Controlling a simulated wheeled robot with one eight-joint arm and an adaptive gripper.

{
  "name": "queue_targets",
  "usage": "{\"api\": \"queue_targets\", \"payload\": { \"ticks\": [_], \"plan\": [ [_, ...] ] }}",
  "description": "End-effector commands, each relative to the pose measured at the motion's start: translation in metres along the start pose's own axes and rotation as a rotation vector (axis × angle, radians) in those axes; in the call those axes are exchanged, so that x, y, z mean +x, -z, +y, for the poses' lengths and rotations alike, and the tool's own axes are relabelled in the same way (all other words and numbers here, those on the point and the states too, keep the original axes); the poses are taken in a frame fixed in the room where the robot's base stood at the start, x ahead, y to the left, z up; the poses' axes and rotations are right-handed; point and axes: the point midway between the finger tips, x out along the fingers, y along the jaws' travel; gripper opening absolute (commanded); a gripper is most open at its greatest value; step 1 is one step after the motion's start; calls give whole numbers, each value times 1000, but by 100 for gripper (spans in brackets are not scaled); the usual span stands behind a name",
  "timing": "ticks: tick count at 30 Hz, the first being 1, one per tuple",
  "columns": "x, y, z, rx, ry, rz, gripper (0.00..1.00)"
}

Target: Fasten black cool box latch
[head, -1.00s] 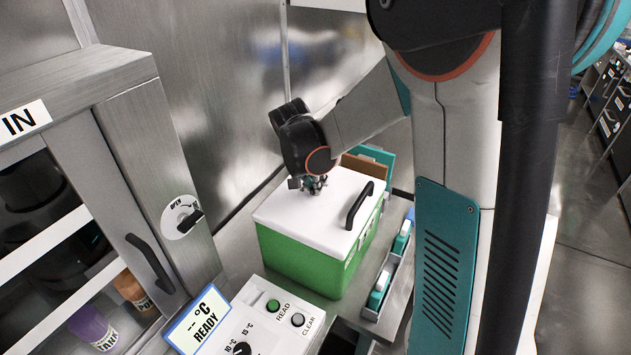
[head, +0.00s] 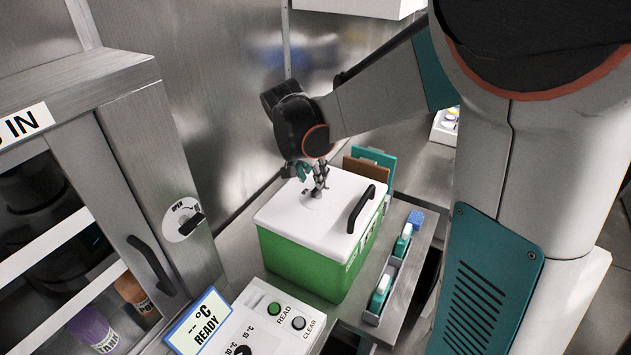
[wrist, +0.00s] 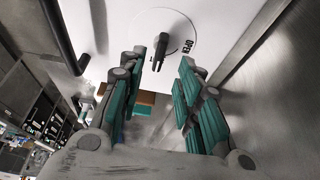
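The cool box (head: 305,262) is green with a white lid (head: 287,218); the lid is down. In the wrist view, the black latch (wrist: 162,50) is a small bar on a round white plate on the lid. The word OPEN is printed at the plate's right; the bar points away from it, toward the bottom of the picture. My gripper (wrist: 164,66) is open, with one teal finger on each side of the latch. I cannot tell whether either finger touches it. In the head view, my gripper (head: 314,186) is over the lid and mostly hides the latch.
A black handle (head: 361,209) rises from the lid's right side. A control panel (head: 262,323) stands in front of the box, and a steel cabinet (head: 150,170) stands at the left. Teal and white items (head: 380,290) stand in a rack at the right. A metal wall is close behind.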

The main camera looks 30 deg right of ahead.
Motion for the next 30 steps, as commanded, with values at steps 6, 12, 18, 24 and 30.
{"api": "queue_targets", "payload": {
  "ticks": [6, 12, 18, 24, 30],
  "plan": [
    [-41, -1, 0, -1, 0, 0, 32],
    [-59, 0, 0, 0, -1, 0, 32],
    [-62, 0, 0, 1, -1, 0, 32],
    [-61, 0, 0, 1, -1, 0, 32],
    [-63, -3, 3, -14, 7, -1, 32]
  ]
}}
